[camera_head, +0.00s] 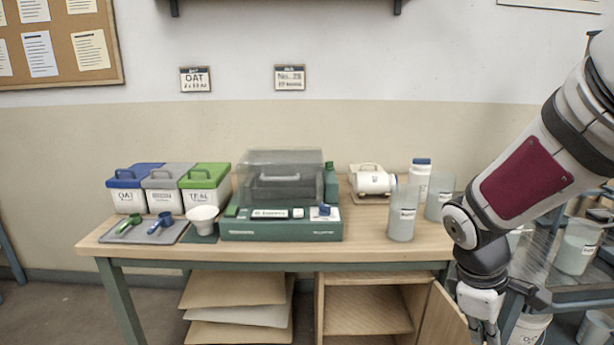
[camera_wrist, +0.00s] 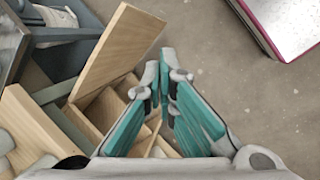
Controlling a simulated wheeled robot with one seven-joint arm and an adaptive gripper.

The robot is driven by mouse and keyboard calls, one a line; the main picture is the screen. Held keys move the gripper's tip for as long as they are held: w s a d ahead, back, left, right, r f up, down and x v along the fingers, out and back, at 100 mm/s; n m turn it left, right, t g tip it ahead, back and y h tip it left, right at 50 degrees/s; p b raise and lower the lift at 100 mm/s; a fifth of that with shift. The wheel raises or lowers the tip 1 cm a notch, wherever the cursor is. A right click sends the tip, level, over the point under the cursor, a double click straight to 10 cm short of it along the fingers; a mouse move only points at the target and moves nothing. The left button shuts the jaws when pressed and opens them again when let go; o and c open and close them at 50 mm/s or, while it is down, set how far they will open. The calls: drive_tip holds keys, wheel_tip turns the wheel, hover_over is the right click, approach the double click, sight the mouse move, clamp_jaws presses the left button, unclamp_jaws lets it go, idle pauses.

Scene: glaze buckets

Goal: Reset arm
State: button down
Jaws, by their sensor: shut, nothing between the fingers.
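My gripper (camera_wrist: 163,75) is shut and empty in the wrist view, pointing down over the floor beside the table and its open cabinet. In the head view my arm comes in from the right edge and hangs down at the table's right end. The gripper's lower part (camera_head: 484,320) is partly cut off by the bottom edge there.
The table (camera_head: 350,232) holds three lidded bins (camera_head: 161,202), a grey tray (camera_head: 160,233) with scoops, a white bowl (camera_head: 203,217), a green scale (camera_head: 282,229) with a clear cover, and containers. A cabinet door (camera_wrist: 118,50) stands open near my gripper. A rack (camera_head: 575,285) stands right.

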drive_tip(key=s+a+r+m+y, duration=0.1)
drive_tip(key=s+a+r+m, duration=0.25)
drive_tip(key=s, duration=0.35)
drive_tip(key=s+a+r+m+t+y, duration=0.1)
drive_tip(key=s+a+r+m+y, duration=0.2)
drive_tip(key=s, duration=0.4)
drive_tip(key=s+a+r+m, duration=0.3)
drive_tip(key=s+a+r, duration=0.1)
drive_tip(key=s, duration=0.3)
wheel_tip(320, 180, up, 16)
drive_tip(key=t+p, duration=0.3)
drive_tip(key=p, duration=1.1)
drive_tip(key=shift+w+p, duration=0.25)
drive_tip(key=shift+p, duration=0.05)
drive_tip(key=shift+w+r, duration=0.1)
